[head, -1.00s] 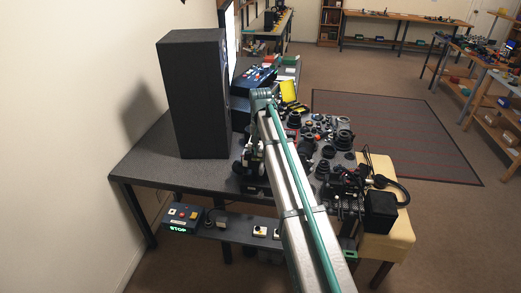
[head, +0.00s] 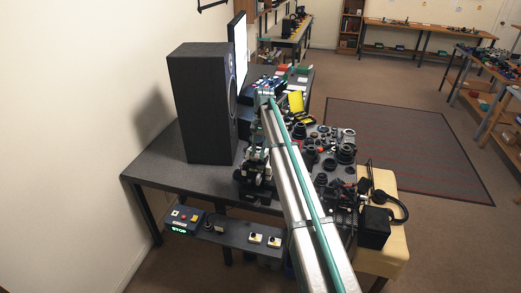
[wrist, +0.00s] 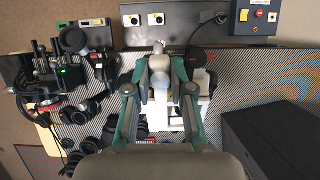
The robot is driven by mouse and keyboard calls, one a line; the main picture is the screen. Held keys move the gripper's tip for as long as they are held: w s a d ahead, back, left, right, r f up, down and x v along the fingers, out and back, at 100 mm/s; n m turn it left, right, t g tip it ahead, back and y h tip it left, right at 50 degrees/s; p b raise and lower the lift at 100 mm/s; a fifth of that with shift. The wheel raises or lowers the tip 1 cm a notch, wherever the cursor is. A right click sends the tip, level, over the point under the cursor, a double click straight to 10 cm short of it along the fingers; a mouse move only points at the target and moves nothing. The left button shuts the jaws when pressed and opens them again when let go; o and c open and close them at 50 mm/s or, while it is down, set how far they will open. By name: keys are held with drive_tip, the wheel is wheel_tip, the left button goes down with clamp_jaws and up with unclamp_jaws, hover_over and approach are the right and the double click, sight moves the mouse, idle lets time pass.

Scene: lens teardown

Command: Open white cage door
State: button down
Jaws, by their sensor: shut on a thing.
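My gripper (wrist: 160,85) is in the middle of the wrist view, with a teal finger linkage on each side. Its jaws are shut on a pale grey-white part between them, mostly hidden by the fingers. A white and black device (wrist: 203,108) shows beside and behind the fingers. In the head view, a white and black device (head: 254,168) stands at the front of the dark table, just left of my arm.
A tall black speaker (head: 200,110) stands left of my arm. Lens parts (head: 345,152) crowd the table to the right. A control box with a red button (head: 183,218) sits on the front shelf. A headset (head: 392,207) lies at the right end.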

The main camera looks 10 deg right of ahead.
drive_tip(key=shift+w, duration=0.1)
drive_tip(key=c, duration=1)
unclamp_jaws()
drive_tip(key=shift+r, duration=0.15)
drive_tip(key=shift+w+d+r, duration=0.1)
drive_tip(key=shift+w+r, duration=0.25)
drive_tip(key=shift+r, duration=0.15)
drive_tip(key=w+d, duration=0.4)
drive_tip(key=w, duration=0.6)
drive_tip(key=shift+w+d, duration=0.3)
drive_tip(key=shift+w, duration=0.1)
drive_tip(key=shift+f, duration=0.1)
